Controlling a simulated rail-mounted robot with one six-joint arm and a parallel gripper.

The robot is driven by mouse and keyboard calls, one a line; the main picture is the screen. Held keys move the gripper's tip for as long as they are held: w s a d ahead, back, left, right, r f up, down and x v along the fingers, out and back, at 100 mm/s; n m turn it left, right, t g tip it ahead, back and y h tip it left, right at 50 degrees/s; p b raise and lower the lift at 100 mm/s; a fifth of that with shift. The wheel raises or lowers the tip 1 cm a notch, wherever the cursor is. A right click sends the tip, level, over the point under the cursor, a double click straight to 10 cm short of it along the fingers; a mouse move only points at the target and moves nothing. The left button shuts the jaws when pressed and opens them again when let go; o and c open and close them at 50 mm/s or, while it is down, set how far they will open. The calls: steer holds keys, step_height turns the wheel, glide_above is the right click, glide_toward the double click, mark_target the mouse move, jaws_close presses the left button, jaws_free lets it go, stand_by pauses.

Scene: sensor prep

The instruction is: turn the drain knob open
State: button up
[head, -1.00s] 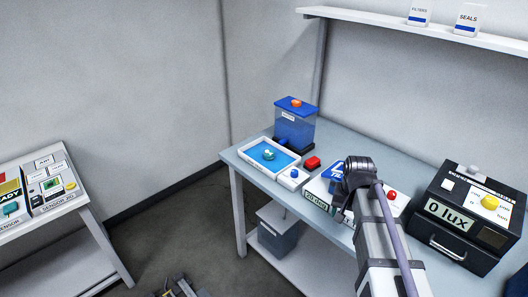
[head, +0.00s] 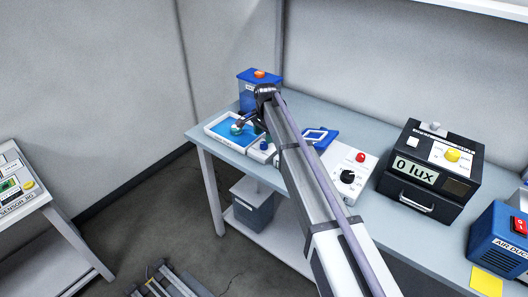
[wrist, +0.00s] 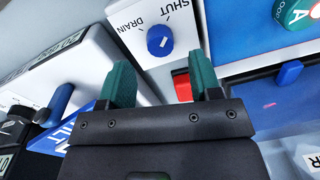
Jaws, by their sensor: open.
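The drain knob (wrist: 160,41) is round and blue with a small pale mark, on a white plate lettered DRAIN and SHUT in the wrist view. I cannot tell for certain which word the mark points at. In the head view the blue knob (head: 263,145) sits just right of the tray, close beside my arm. My gripper (wrist: 165,78) is open and empty, its two teal fingers apart. The knob lies beyond the fingertips, in line with the gap between them, and is not held. In the head view my arm partly hides the plate.
A blue-lidded tank (head: 258,77) stands behind. A red block (wrist: 182,86) shows between my fingers. A white box with a black dial (head: 348,176) and a black lux box (head: 430,172) stand to the right.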

mark_target(264, 143)
step_height(264, 143, down, 4)
steer(key=shift+w+a+f+b, duration=0.1)
steer(key=shift+f+b, duration=0.1)
steer(key=shift+b, duration=1.05)
steer(key=shift+r, duration=0.15)
steer(key=shift+c, duration=0.3)
steer(key=c, duration=0.9)
